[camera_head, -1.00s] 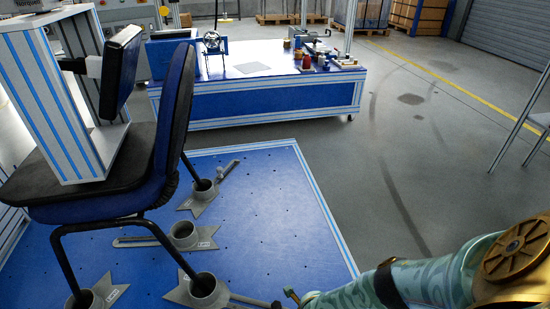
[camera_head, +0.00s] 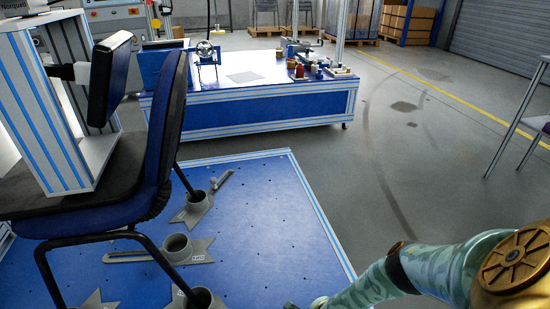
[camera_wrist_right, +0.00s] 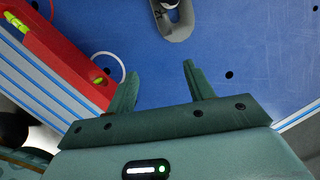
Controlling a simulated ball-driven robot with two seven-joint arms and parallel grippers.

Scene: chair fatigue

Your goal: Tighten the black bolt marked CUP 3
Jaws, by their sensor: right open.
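Grey slotted cups (camera_head: 177,247) hold or stand near the chair legs on the blue plate (camera_head: 255,235); their small labels are too small to read. No black bolt marked CUP 3 can be made out with certainty. In the right wrist view, the rounded end of a grey slotted arm (camera_wrist_right: 178,27) lies ahead of my gripper, with something dark in its slot. My right gripper (camera_wrist_right: 161,67) is open and empty over the plate, its fingers apart. In the head view, my right arm comes in from the lower right and its gripper is mostly cut off. My left gripper is not in view.
A chair (camera_head: 150,140) stands on the plate at left, bearing a striped frame (camera_head: 62,120). In the right wrist view, a red object (camera_wrist_right: 50,50) with yellow-green parts lies at the plate's striped edge. A blue workbench (camera_head: 250,105) stands behind.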

